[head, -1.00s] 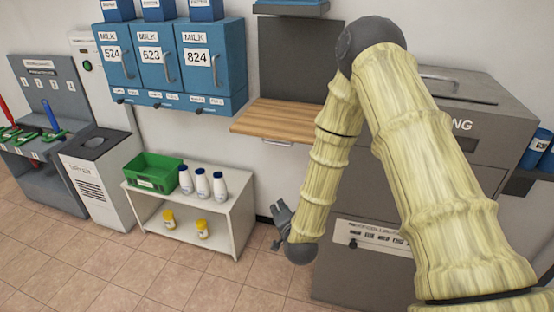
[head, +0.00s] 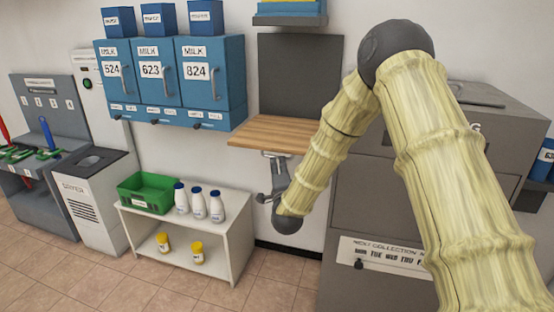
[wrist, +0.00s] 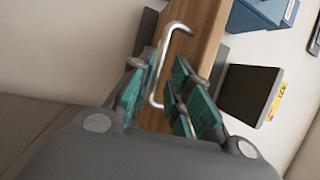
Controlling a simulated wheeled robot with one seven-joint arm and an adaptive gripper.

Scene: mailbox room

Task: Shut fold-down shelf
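The fold-down shelf (head: 268,131) is a wooden board standing out level from the wall below a dark grey back panel (head: 299,75). In the wrist view the board's front edge (wrist: 207,32) shows with a bent metal handle (wrist: 159,72) on it. My gripper (head: 264,197) is just below the shelf's front edge in the head view. In the wrist view my gripper (wrist: 158,95) is open, with its teal-padded fingers on either side of the handle. I cannot tell whether the fingers touch the handle.
Blue milk lockers (head: 172,80) hang on the wall left of the shelf. A low white stand (head: 240,240) below holds a green crate (head: 148,193) and several bottles. A large grey collection box (head: 375,215) stands to the right. Floor shows in front.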

